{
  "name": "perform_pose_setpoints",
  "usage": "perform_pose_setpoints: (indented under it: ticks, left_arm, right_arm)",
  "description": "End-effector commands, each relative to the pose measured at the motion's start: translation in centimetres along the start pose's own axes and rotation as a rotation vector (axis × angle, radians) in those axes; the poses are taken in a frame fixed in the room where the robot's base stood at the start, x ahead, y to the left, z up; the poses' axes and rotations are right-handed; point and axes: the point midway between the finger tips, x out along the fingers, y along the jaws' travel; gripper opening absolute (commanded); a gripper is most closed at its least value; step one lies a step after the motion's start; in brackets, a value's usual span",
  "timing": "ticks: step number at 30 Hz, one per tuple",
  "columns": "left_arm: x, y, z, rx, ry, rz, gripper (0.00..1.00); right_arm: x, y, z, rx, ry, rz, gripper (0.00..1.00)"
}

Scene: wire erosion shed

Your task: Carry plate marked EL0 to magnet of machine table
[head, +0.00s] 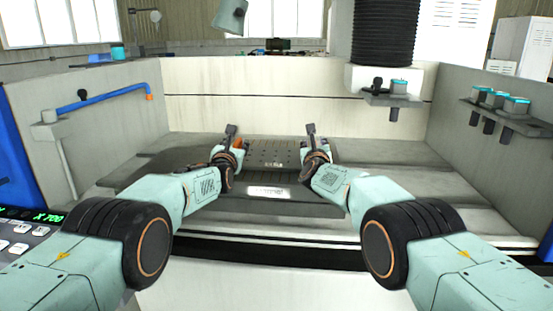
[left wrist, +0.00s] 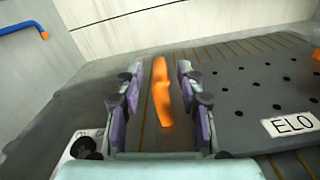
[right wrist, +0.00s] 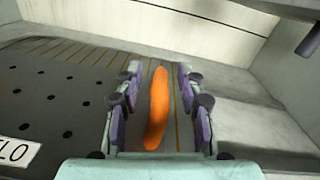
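The dark plate marked EL0 (head: 272,153), with rows of holes, lies flat between my grippers in the head view. Its white label (left wrist: 292,124) shows in the left wrist view, and part of the plate (right wrist: 50,95) shows in the right wrist view. It lies over a grey surface with thin brass-coloured stripes (left wrist: 215,52), apparently the magnet. My left gripper (head: 234,142) is open around an orange handle (left wrist: 162,92) at the plate's left side. My right gripper (head: 312,142) is open around another orange handle (right wrist: 157,108) at the right side. Gaps show beside both handles.
The machine's pale tank walls (head: 290,85) enclose the table. A blue pipe (head: 100,98) runs along the left wall. A black bellows head (head: 385,35) hangs at back right. Several small fixtures (head: 495,98) sit on the right wall. The right table area (head: 390,185) is clear.

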Motion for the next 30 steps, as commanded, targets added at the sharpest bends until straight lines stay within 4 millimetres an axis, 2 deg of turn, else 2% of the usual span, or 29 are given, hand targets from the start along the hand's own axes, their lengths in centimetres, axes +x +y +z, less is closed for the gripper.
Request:
perform_pose_setpoints:
  ticks: [14, 30]
  left_arm:
    - [-1.5, -0.1, 0.1, 0.001, 0.001, 0.001, 0.38]
    - [-5.4, -0.1, 0.1, 0.001, 0.001, -0.001, 0.38]
  right_arm:
    - [0.0, 0.0, 0.0, 0.0, 0.0, 0.0, 0.39]
    - [0.0, 0.0, 0.0, 0.0, 0.0, 0.0, 0.39]
